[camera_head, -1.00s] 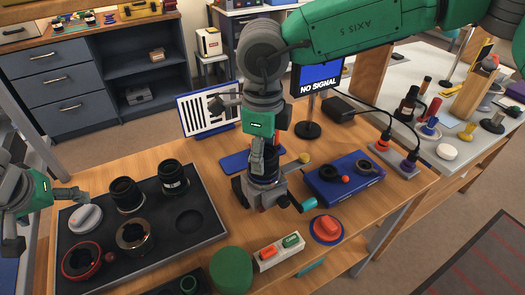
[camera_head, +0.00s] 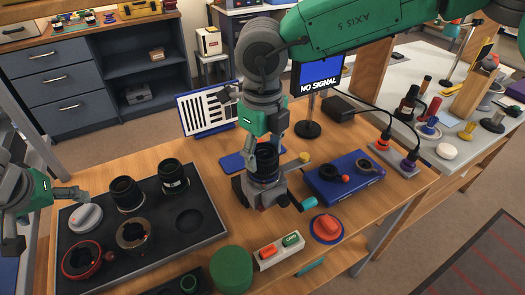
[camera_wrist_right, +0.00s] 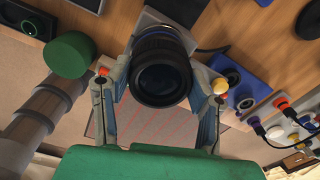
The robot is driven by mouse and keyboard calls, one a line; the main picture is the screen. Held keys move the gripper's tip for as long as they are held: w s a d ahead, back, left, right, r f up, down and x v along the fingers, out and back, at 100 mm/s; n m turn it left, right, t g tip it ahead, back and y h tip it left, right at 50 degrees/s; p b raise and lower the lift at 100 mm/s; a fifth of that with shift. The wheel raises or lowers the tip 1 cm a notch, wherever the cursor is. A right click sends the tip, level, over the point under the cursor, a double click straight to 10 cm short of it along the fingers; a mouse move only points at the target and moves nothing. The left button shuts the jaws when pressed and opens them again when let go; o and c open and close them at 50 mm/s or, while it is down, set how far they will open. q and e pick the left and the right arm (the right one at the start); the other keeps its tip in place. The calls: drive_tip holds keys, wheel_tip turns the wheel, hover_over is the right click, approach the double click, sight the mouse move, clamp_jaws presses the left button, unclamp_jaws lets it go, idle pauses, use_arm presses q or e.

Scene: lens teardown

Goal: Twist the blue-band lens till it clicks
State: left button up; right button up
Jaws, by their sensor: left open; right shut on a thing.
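The lens (camera_head: 265,168), black with a bluish band low on its barrel, stands upright in the dark clamp-like mount (camera_head: 270,199) on the wooden bench. It also shows in the right wrist view (camera_wrist_right: 161,75), its dark round end facing the camera. My right gripper (camera_head: 264,150) is above the mount and shut on the lens, one finger on each side of the barrel in the wrist view (camera_wrist_right: 160,85). The fingers partly hide the lens in the head view. My left gripper (camera_head: 50,220) is open and empty at the left edge, beside the black tray.
The black tray (camera_head: 208,215) at left holds several lens parts and an empty round recess. A green cylinder (camera_head: 231,268), a switch box (camera_head: 279,250) and a red button (camera_head: 327,227) stand in front. A blue box (camera_head: 345,178) is right; a monitor (camera_head: 319,77) reads NO SIGNAL.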

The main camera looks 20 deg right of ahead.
sight(262, 151)
drive_tip(key=shift+m, duration=1.4)
drive_tip(key=shift+m, duration=0.6)
clamp_jaws()
drive_tip(key=o, duration=1.5)
unclamp_jaws()
drive_tip(key=shift+c, duration=0.2)
wheel_tip(262, 151, up, 12)
drive_tip(key=shift+a, duration=0.15)
